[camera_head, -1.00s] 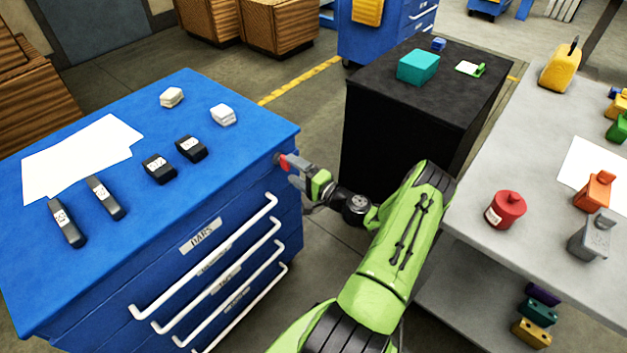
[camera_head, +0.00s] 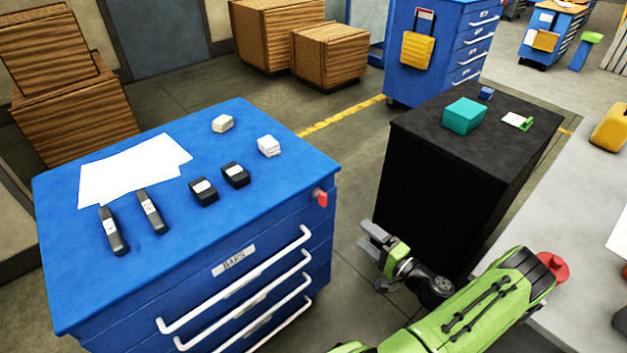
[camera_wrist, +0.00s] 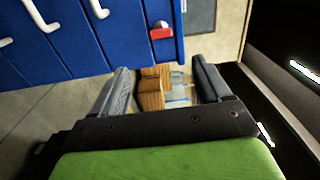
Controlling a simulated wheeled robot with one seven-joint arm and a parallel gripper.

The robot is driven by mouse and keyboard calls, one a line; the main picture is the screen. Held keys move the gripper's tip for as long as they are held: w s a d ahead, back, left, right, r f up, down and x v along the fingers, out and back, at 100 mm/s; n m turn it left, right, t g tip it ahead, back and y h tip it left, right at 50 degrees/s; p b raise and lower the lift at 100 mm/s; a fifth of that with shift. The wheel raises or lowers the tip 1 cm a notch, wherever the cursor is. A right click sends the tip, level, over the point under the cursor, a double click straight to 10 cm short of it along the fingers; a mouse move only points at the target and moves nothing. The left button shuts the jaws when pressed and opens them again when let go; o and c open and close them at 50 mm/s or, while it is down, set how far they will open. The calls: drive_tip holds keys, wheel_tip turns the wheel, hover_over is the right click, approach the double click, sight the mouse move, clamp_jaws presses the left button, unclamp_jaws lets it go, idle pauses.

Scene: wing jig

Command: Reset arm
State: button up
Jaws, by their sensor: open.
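My gripper (camera_head: 368,238) is open and empty in the head view. It hangs in the gap between the blue drawer cabinet (camera_head: 75,255) and the black cabinet (camera_head: 400,175), below their top surfaces. Its two grey fingers also show spread apart in the wrist view (camera_wrist: 165,82), with nothing between them but the distant floor and wooden crates. My green arm reaches in from the lower right. A small red piece (camera_head: 321,198) sits on the blue cabinet's side near its top right corner, apart from my gripper; it also shows in the wrist view (camera_wrist: 160,31).
White paper (camera_head: 130,172), several black and white small blocks lie on the blue cabinet. White drawer handles (camera_head: 240,277) stick out at its front. A teal box (camera_head: 464,115) stands on the black cabinet. A grey table (camera_head: 585,190) is at the right, with a red canister (camera_head: 553,267) partly behind my arm.

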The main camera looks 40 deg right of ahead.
drive_tip(key=w+a+r+n+g+y+p, duration=0.2)
drive_tip(key=w+a+r+n+g+y, duration=0.1)
drive_tip(key=a+r+n+g, duration=0.55)
drive_tip(key=w+a+r+n+g+y+p, duration=0.25)
drive_tip(key=a+r+n+g, duration=0.3)
drive_tip(key=a, duration=0.65)
drive_tip(key=s+a+r+n+h+p, duration=0.1)
drive_tip(key=s+a+r+h, duration=0.2)
drive_tip(key=s+a+r, duration=0.2)
drive_tip(key=s+a+r+n+t+h+p, duration=0.1)
drive_tip(key=s+a+r+n+h+p, duration=0.1)
drive_tip(key=s+r, duration=0.7)
wheel_tip(320, 180, up, 4)
drive_tip(key=a+h, duration=0.1)
drive_tip(key=a, duration=0.1)
drive_tip(key=shift+s+a+f+t, duration=0.2)
drive_tip(key=shift+s+a+t, duration=0.05)
drive_tip(key=shift+a+t, duration=0.1)
